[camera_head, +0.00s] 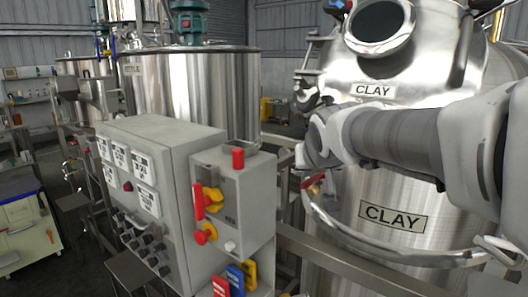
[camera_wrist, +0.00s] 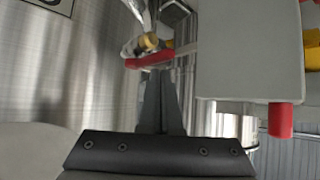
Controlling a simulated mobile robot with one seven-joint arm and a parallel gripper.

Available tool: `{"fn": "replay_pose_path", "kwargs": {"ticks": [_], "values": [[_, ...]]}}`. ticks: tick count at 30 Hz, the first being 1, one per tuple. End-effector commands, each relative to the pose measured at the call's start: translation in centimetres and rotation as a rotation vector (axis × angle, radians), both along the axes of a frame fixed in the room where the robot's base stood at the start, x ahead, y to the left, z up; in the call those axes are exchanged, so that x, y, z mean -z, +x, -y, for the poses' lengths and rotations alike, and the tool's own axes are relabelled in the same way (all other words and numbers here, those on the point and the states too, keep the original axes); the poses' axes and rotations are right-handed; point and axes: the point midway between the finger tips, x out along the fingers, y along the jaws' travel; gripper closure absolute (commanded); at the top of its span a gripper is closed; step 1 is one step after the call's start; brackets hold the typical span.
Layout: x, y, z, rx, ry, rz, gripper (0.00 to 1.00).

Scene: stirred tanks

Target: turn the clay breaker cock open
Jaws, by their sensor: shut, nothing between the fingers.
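The clay tank (camera_head: 385,175) is a shiny steel vessel with CLAY labels at the right of the head view. A small cock with a red lever handle (camera_head: 313,181) shows at its left side, just below my wrist. In the wrist view the red handle (camera_wrist: 150,61) lies crosswise beside a brass-coloured fitting (camera_wrist: 149,41). My gripper (camera_wrist: 158,78) is shut and empty, its fingertips close below the handle. I cannot tell whether they touch it. In the head view my wrist hides the fingers and part of the cock.
A grey control box (camera_head: 240,210) with red and yellow switches stands left of the clay tank. Its side and red button (camera_wrist: 281,120) are close on the right in the wrist view. A curved steel rail (camera_head: 400,256) rounds the tank's front. The kettle tank (camera_head: 190,90) stands behind.

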Motion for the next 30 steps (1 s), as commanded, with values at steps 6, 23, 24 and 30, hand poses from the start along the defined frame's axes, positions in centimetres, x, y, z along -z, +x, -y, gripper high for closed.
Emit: {"fn": "replay_pose_path", "kwargs": {"ticks": [6, 23, 24, 30], "values": [[-3.2, -3.6, -0.1, -0.002, 0.001, 0.009, 1.0], [-9.2, -11.5, -0.3, -0.002, 0.001, 0.012, 1.0], [-9.4, -11.8, -0.3, -0.002, 0.001, 0.011, 1.0], [-6.8, -14.7, 0.9, 0.003, -0.01, -0.09, 1.0]]}}
